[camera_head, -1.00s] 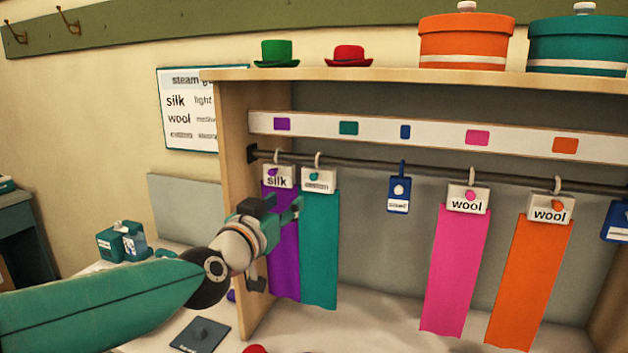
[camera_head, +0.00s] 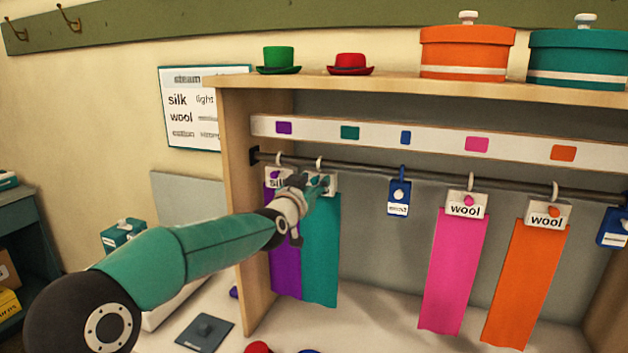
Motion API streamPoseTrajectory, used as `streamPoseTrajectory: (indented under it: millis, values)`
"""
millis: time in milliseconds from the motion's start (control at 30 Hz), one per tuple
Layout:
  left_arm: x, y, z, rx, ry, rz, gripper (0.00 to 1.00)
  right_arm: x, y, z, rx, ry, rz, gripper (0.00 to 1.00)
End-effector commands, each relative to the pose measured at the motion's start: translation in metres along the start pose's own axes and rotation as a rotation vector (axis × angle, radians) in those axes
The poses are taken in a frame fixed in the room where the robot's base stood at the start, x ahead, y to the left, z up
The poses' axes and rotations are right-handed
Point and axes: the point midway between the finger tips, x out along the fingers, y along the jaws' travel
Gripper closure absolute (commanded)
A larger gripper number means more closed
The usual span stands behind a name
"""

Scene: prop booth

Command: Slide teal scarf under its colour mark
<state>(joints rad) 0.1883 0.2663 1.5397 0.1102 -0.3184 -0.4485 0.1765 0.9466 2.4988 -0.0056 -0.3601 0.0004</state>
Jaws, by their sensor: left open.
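The teal scarf (camera_head: 320,255) hangs from the rail (camera_head: 362,170) by a white tag clip, just right of the purple scarf (camera_head: 285,268). The teal colour mark (camera_head: 350,133) is on the white strip above the rail, a little right of the scarf's hook. My left gripper (camera_head: 318,186) is open at the teal scarf's tag and hides much of it. I cannot tell whether it touches the tag. My right gripper is not in view.
A blue tag (camera_head: 399,197) hangs right of the teal scarf, with bare rail between. The pink scarf (camera_head: 455,270) and orange scarf (camera_head: 527,280) hang further right. The wooden side panel (camera_head: 240,210) stands left of the purple scarf. Hats and hat boxes stand on the top shelf.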

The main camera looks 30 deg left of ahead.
Motion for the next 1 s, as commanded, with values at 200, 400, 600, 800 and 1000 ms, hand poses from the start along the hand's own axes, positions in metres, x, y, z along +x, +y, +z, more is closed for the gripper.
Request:
streamPoseTrajectory:
  millis: [200, 400, 600, 800, 1000]
  values:
    - [0.0006, -0.0003, 0.0005, 0.0, 0.0, 0.0, 0.56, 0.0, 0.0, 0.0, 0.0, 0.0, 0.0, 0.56]
    - [0.0004, -0.0004, 0.0004, 0.0, -0.001, 0.0, 0.83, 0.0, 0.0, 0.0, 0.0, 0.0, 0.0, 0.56]
    - [0.0003, -0.0003, 0.0004, 0.0, -0.001, 0.0, 1.0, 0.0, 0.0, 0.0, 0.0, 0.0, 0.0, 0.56]
    - [0.0003, -0.0002, 0.0003, 0.0, -0.001, 0.0, 1.0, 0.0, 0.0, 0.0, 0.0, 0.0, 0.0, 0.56]
    - [-0.0034, -0.0029, -0.0007, -0.001, -0.001, -0.014, 1.0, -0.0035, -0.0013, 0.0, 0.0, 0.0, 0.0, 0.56]
